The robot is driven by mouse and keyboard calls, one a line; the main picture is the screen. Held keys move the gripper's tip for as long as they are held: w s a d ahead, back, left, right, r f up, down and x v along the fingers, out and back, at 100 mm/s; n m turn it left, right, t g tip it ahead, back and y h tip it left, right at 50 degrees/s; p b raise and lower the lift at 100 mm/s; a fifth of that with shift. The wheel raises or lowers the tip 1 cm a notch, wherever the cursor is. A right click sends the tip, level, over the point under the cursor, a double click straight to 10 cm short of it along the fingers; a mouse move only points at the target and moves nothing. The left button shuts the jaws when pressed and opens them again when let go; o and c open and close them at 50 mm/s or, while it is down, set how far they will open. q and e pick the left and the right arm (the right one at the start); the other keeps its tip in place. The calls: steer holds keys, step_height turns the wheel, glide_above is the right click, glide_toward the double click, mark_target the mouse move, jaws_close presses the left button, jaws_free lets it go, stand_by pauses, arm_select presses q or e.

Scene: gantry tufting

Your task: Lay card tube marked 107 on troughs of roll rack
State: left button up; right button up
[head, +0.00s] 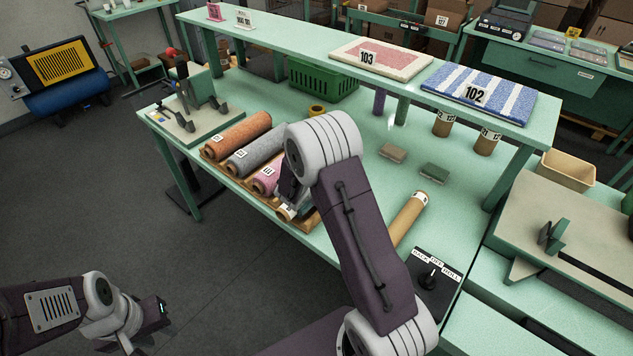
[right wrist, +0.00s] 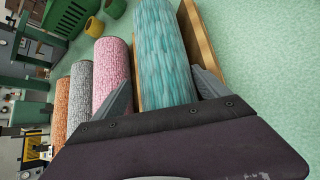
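The roll rack (head: 312,221) is a wooden rack on the green bench, holding an orange roll (head: 237,134), a grey roll (head: 258,151) and a pink roll (head: 266,180). A teal roll (right wrist: 163,50) lies along the rack's right side in the right wrist view. My right gripper (right wrist: 162,78) is open, with its fingers spread on either side of the teal roll. A bare card tube (head: 408,220) lies on the bench to the right; its label is too small to read. My left gripper (head: 158,309) is low at the left, away from the bench, its fingers unclear.
A shelf above the bench carries mats marked 103 (head: 381,59) and 102 (head: 478,95). Upright tubes (head: 443,124) stand beneath it. A green crate (head: 322,81) is behind the rolls. A switch box (head: 437,279) sits at the front right. Bench surface between rack and tube looks clear.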

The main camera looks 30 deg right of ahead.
steer(key=shift+s+f, duration=0.3)
steer(key=v, duration=0.9)
steer(key=shift+w+r, duration=0.15)
steer(key=shift+r, duration=0.15)
steer(key=shift+w, duration=0.15)
